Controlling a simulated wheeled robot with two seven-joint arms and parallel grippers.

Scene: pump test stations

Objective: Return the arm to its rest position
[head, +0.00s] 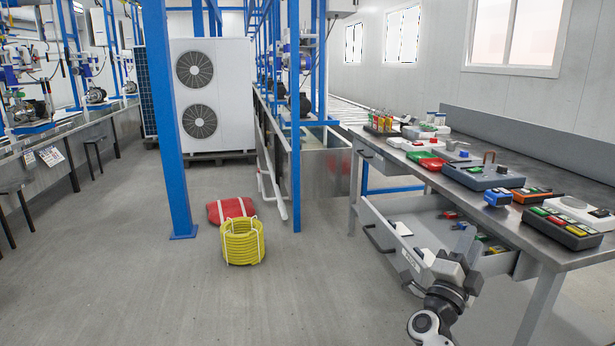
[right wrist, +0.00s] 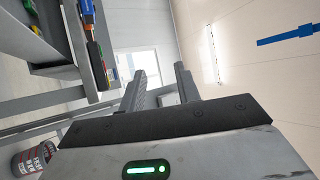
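My right gripper (head: 450,250) is in front of the open drawer (head: 388,240) under the workbench, at the lower right of the head view. In the right wrist view its two fingers (right wrist: 160,78) stand apart with nothing between them, so it is open and empty. The wrist is turned so that the wrist view lies on its side. The bench edge and some coloured items show at its upper left. My left arm and gripper do not show in either view.
The workbench (head: 440,182) at right carries several trays, tools and meters. The drawer holds small coloured parts and juts into the aisle. A yellow hose coil (head: 242,242) and a red bag (head: 231,209) lie on the floor by a blue post (head: 166,130).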

